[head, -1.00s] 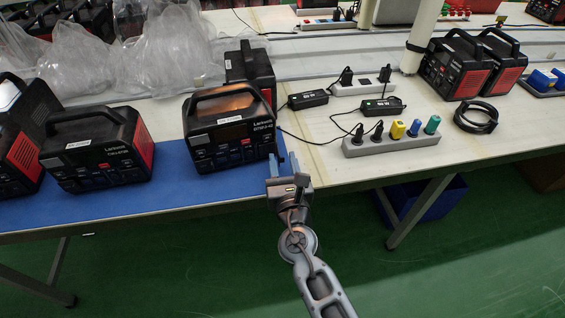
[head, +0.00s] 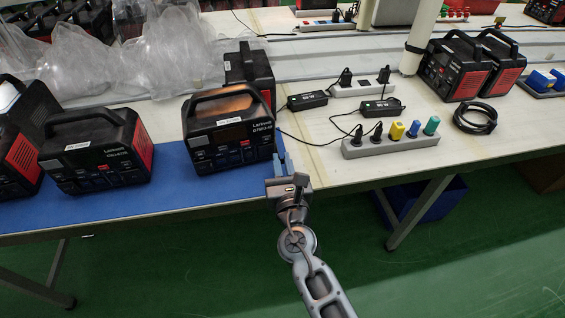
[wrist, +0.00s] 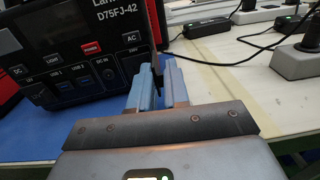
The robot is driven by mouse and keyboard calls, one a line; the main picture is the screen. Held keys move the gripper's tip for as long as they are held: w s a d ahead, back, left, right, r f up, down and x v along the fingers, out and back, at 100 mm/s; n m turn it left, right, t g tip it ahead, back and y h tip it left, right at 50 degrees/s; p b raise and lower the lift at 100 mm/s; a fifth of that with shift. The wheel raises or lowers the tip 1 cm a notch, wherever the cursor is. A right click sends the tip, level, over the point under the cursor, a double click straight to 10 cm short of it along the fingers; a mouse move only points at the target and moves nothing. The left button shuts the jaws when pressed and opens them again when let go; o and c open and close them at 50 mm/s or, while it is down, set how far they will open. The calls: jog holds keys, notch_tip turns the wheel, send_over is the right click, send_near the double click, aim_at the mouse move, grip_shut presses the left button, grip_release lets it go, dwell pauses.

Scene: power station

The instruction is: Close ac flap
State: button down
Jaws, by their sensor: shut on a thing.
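The black power station (head: 231,135) with a handle and red side stands on the blue mat. Its front panel (wrist: 75,45) fills the upper left of the wrist view, with an AC label near its right edge. The AC flap (wrist: 157,45) seems to be the thin dark upright piece at that right edge, seen nearly edge-on and standing out from the panel. My gripper (head: 288,165) is at the station's lower right front corner. Its two blue-grey fingers (wrist: 159,88) are shut on the flap's lower part; the fingers hide where they touch it.
Other power stations (head: 95,150) stand to the left, and one (head: 248,68) is close behind. Power strips (head: 392,141) and black adapters with cables lie to the right. The blue mat (head: 150,192) and table front edge are clear near my arm.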

aim_at(276, 150)
jog(key=shift+a+h, duration=0.1)
jog(key=shift+h, duration=0.2)
jog(key=shift+s+a+m+t+h+p, duration=0.15)
jog(key=shift+a+m+h+p, duration=0.15)
jog(key=shift+m+h, duration=0.45)
jog(key=shift+a+m+t+h+p, duration=0.15)
jog(key=shift+a+m+h, duration=0.3)
jog(key=shift+h, duration=0.5)
jog(key=m+h+b, duration=0.1)
jog(key=h, duration=0.1)
jog(key=a+m+h, duration=0.1)
jog(key=m+h, duration=0.1)
jog(key=shift+a+f+b, duration=0.1)
jog(key=shift+a+b, duration=0.05)
jog(key=shift+b, duration=0.2)
jog(key=m+g+h+b, duration=0.1)
jog(key=h+b, duration=0.1)
jog(key=a+m+g+h+b, duration=0.1)
jog(key=h+b, duration=0.1)
jog(key=a+m+g+h+b, duration=0.1)
jog(key=m+h+b, duration=0.1)
jog(key=shift+w+f, duration=0.2)
jog(key=shift+w, duration=0.1)
jog(key=m+g+h+b, duration=0.2)
jog(key=h+b, duration=0.1)
jog(key=shift+w+a+r, duration=0.2)
jog(key=shift+a, duration=0.1)
jog(key=shift+r, duration=0.1)
